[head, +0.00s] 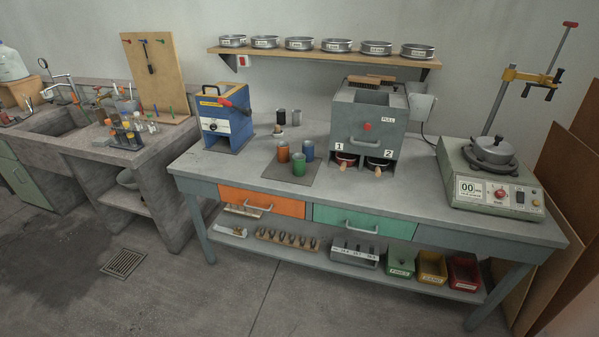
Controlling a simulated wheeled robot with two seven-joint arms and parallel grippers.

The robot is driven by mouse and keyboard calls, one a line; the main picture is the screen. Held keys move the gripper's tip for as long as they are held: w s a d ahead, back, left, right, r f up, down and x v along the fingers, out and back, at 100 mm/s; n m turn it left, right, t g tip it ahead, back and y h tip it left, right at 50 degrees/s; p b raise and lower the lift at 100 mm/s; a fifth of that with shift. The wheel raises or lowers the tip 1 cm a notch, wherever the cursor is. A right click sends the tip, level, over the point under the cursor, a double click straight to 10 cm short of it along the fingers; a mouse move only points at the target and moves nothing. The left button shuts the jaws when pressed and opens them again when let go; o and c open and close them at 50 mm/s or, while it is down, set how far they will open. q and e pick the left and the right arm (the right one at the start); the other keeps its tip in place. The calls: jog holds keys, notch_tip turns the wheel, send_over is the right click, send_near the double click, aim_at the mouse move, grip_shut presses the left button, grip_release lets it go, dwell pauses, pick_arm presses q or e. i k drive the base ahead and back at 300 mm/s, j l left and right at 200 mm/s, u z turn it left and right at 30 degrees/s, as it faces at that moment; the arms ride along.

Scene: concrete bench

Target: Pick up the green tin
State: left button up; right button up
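The green tin (299,165) stands upright on a dark grey mat (273,172) near the front edge of the bench, left of the middle. An orange tin (283,153) stands just behind it to the left, and a blue tin (308,151) just behind it to the right. The three stand close together, and I cannot tell whether they touch. Neither of my grippers shows in the head view.
A blue machine (222,125) stands left of the tins. A grey two-slot box (367,125) stands right of them. A scale-like device (490,175) fills the bench's right end. The bench top (425,190) between it and the box is clear.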

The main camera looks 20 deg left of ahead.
aim_at(299, 165)
jog(key=i+l, duration=0.15)
jog(key=i, duration=0.25)
jog(key=i+l+u, duration=0.1)
jog(key=i, duration=0.25)
jog(key=i+l, duration=0.2)
jog(key=i, duration=0.15)
